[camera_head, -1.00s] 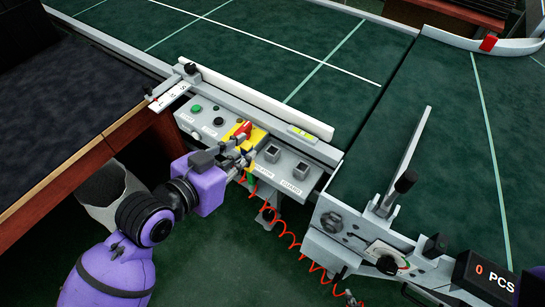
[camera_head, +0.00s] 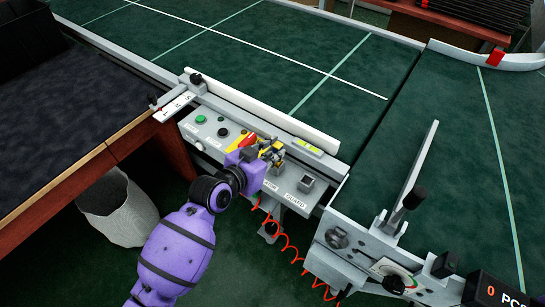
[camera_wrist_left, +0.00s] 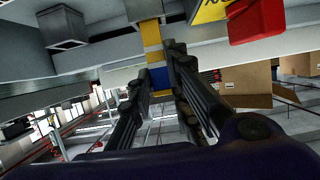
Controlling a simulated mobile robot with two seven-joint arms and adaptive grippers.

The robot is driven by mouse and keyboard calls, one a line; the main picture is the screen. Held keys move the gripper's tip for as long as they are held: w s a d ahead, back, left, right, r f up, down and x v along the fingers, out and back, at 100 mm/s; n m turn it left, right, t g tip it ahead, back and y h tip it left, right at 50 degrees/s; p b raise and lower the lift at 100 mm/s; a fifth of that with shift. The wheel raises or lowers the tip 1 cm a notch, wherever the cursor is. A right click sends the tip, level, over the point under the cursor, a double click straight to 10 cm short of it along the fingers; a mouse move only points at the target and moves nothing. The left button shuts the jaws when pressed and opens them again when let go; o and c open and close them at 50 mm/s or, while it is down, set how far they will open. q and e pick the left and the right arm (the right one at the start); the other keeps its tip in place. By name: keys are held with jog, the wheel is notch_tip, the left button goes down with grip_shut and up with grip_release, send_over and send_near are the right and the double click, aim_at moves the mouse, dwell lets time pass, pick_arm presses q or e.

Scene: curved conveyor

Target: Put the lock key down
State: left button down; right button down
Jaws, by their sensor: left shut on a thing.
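My left gripper (camera_head: 272,150) is over the control panel (camera_head: 213,142), between the red-and-yellow switch and the right-hand square socket (camera_head: 305,182). It is shut on the lock key, which shows in the left wrist view as a yellow strip with a blue band (camera_wrist_left: 160,78) between the two fingers. In the head view the gripper hides most of the key and the panel spot behind it. I cannot tell whether the key touches the panel. The square socket also shows at upper left in the wrist view (camera_wrist_left: 62,27). My right gripper is out of view.
The red-and-yellow switch (camera_head: 243,142) is close beside my left gripper. A green button (camera_head: 200,118) is farther left on the panel. A white rail (camera_head: 262,112) and the green conveyor (camera_head: 270,55) lie behind. A red coiled cord (camera_head: 285,248) hangs below.

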pick_arm(q)
notch_tip(320, 180, down, 2)
